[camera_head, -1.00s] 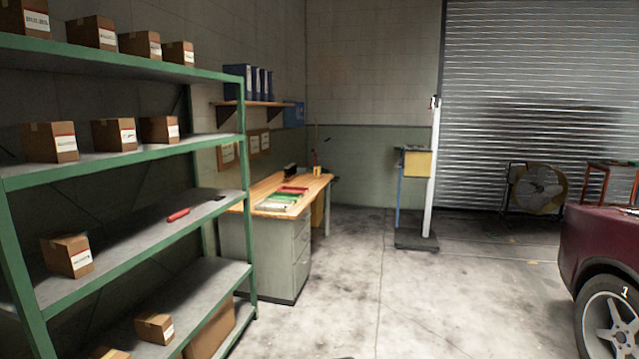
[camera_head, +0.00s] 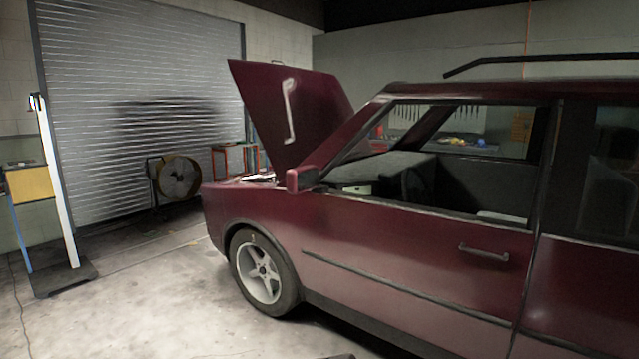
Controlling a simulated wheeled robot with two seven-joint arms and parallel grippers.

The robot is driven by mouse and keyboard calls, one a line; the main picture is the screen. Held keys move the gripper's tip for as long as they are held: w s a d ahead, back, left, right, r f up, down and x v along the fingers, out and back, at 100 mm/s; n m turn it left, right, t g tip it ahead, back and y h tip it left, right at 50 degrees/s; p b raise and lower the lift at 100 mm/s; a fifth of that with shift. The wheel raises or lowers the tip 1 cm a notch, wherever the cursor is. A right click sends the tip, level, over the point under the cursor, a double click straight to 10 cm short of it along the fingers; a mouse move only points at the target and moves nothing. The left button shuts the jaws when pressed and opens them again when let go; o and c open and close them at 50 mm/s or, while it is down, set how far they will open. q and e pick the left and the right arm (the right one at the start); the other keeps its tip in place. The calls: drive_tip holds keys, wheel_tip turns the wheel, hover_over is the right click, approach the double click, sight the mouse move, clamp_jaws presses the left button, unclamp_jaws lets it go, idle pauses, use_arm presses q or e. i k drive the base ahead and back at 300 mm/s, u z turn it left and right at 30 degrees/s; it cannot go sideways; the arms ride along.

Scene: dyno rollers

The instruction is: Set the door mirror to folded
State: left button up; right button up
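The door mirror (camera_head: 302,179) is a small dark-red housing at the front lower corner of the front door window of a dark-red car (camera_head: 420,240). It appears to stick out from the door; its exact fold angle is hard to tell at this distance. The front door (camera_head: 430,255) is shut, and its window opening shows the dark interior. Neither of my grippers is in view.
The car's hood (camera_head: 290,110) is raised. A fan (camera_head: 177,178) stands by the roller shutter (camera_head: 140,100). A white post on a dark base (camera_head: 65,278) stands at the left. The floor (camera_head: 170,310) left of the car is clear.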

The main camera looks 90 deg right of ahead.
sight(305, 178)
drive_tip(key=z, duration=2.25)
drive_tip(key=i, duration=0.45)
drive_tip(key=u, duration=1.25)
drive_tip(key=i, duration=2.25)
drive_tip(key=z, duration=1.15)
drive_tip(key=i, duration=0.8)
drive_tip(key=z, duration=0.7)
